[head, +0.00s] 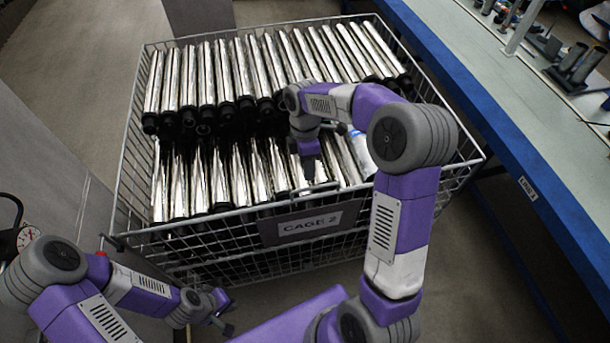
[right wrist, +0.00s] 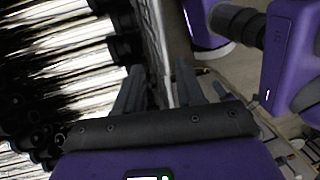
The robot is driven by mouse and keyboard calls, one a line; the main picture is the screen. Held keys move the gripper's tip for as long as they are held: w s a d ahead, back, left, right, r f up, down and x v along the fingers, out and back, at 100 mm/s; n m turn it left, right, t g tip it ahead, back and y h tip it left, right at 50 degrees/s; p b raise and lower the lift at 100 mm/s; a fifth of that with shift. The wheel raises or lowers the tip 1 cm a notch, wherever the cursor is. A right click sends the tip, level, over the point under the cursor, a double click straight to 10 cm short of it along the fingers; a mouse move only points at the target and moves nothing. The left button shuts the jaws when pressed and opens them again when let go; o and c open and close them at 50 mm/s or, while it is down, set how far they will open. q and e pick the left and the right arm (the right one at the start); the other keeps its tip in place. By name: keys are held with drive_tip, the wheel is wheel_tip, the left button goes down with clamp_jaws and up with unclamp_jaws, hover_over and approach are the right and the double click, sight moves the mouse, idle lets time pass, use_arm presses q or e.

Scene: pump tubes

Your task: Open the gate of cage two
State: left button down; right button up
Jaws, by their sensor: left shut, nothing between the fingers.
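The wire cage (head: 128,150) carries a dark "CAGE 2" sign (head: 310,223) on its front gate (head: 220,262), which stands upright. The cage is full of shiny metal tubes with black ends, in two rows. My right gripper (head: 314,180) is above the front top rim, just over the sign. In the right wrist view its fingers (right wrist: 160,90) are apart, with the wire rim (right wrist: 158,45) running between or just beyond them; contact cannot be told. My left gripper (head: 222,318) is shut and empty, low in front of the cage's left part.
A long blue-edged workbench (head: 500,110) with small parts on it runs along the right side. A grey panel (head: 60,170) stands at the left, with a round gauge (head: 27,237) near it. Open floor lies in front of the cage at the right.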

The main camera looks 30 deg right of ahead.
sight(310, 188)
drive_tip(key=f, duration=0.1)
drive_tip(key=s+f, duration=0.1)
drive_tip(key=f, duration=0.1)
drive_tip(key=s+f+b, duration=0.1)
drive_tip(key=f, duration=0.1)
drive_tip(key=shift+a+f, duration=0.1)
drive_tip(key=shift+f, duration=0.1)
drive_tip(key=shift+w, duration=0.1)
clamp_jaws()
